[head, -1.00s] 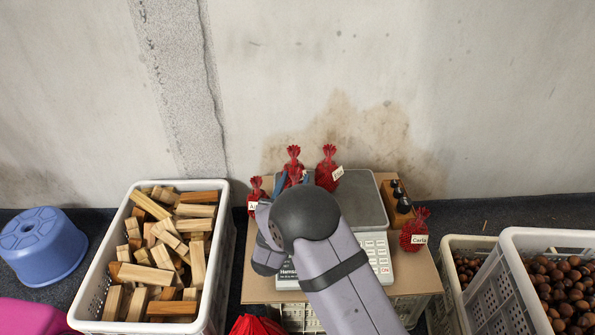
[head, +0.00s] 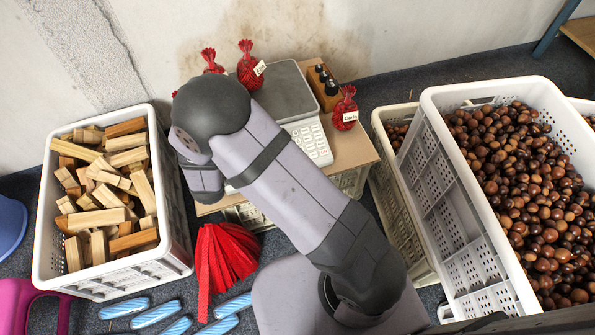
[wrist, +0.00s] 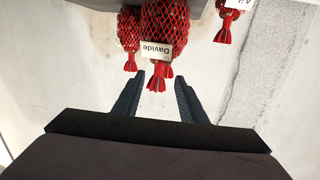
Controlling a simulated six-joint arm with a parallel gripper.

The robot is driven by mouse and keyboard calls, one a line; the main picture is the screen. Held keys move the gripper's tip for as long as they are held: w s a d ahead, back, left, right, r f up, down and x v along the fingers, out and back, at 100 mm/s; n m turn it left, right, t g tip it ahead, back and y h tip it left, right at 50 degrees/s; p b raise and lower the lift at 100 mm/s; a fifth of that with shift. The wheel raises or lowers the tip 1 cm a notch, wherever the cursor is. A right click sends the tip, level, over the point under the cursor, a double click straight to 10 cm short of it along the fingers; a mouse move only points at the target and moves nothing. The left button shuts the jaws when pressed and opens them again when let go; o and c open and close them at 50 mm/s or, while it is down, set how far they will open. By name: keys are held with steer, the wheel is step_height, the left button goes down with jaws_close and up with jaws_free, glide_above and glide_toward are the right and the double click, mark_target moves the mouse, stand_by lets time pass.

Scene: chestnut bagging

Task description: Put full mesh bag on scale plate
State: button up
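A full red mesh bag tagged "Davide" (wrist: 164,22) hangs into the top middle of the wrist view. My gripper (wrist: 161,78) has its dark fingers spread, with the bag's red tied top between or just beyond the tips; contact cannot be told. A second red bag (wrist: 129,30) is beside it, and a third (wrist: 223,32) is at upper right. In the head view, the grey scale plate (head: 287,92) is partly behind my arm. Red bags (head: 249,72) stand at its back left. A bag tagged "Carla" (head: 345,114) stands right. My gripper is hidden there.
A crate of wood blocks (head: 173,195) is at left, and a crate of chestnuts (head: 437,170) at right. A wooden weight holder (head: 324,91) stands beside the plate. Empty red mesh (head: 224,262) and blue striped items (head: 156,313) lie in front. The wall is close behind.

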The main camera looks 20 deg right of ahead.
steer(key=s+d+f+n+g+y, duration=0.1)
steer(key=s+d+g, duration=0.4)
steer(key=s, duration=0.5)
steer(key=s+d+f+n+g+y, duration=0.1)
steer(key=s+d+g, duration=0.4)
steer(key=s, duration=0.5)
steer(key=s+d+f+g+y, duration=0.1)
steer(key=s+d+g, duration=0.3)
steer(key=s, duration=0.6)
steer(key=g, duration=0.2)
steer(key=shift+d+n+g+y, duration=0.3)
steer(key=shift+d+n+y, duration=0.1)
steer(key=shift+f, duration=0.1)
step_height(320, 180, up, 42)
steer(key=p, duration=4.1)
steer(key=shift+f, duration=0.25)
